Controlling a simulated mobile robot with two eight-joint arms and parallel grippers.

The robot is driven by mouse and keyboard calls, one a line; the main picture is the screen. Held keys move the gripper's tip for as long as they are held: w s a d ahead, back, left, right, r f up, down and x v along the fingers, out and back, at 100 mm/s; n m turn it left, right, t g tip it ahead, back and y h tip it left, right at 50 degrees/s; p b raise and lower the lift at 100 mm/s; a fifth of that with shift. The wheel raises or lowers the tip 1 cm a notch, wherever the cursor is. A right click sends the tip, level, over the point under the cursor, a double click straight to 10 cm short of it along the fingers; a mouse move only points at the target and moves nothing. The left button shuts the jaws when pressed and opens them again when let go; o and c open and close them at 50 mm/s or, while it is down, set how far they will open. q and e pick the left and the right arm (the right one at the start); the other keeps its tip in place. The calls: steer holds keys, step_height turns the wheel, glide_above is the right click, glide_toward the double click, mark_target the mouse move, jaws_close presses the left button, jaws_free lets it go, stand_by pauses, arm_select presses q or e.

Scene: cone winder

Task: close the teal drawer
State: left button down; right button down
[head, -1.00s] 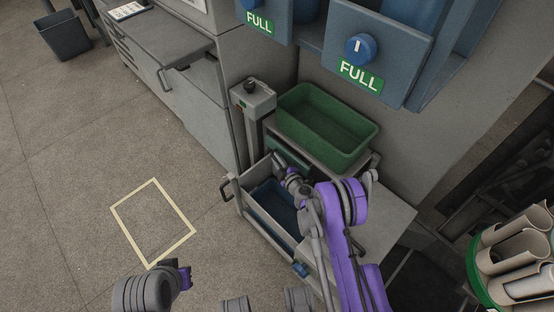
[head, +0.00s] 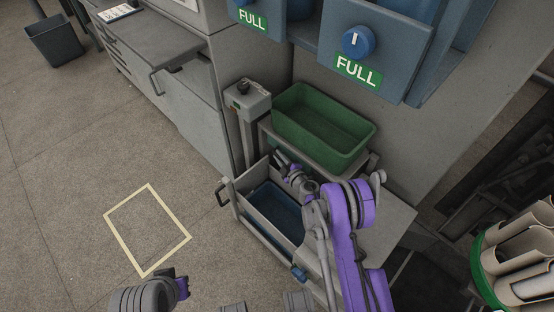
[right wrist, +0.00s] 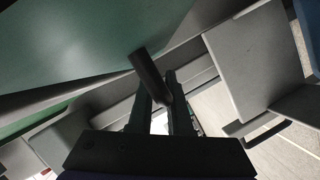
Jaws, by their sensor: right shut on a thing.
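In the head view my right gripper (head: 281,157) reaches down beside the low cabinet, just in front of the green bin. The right wrist view shows its fingers (right wrist: 158,98) shut on a dark round bar (right wrist: 147,72), which looks like a drawer handle. A broad teal-green surface (right wrist: 80,45) fills the upper left there; it looks like the teal drawer, though I cannot tell how far it stands out. In the head view my arm and gripper mostly hide that drawer. My left gripper (head: 182,285) is low at the left, its jaws unclear.
The green bin (head: 322,130) sits on the cabinet. A grey post (head: 247,105) stands close behind. The floor around the yellow-outlined square (head: 148,230) is clear.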

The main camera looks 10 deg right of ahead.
steer(key=c, duration=0.9)
jaws_free()
steer(key=shift+w+d, duration=0.15)
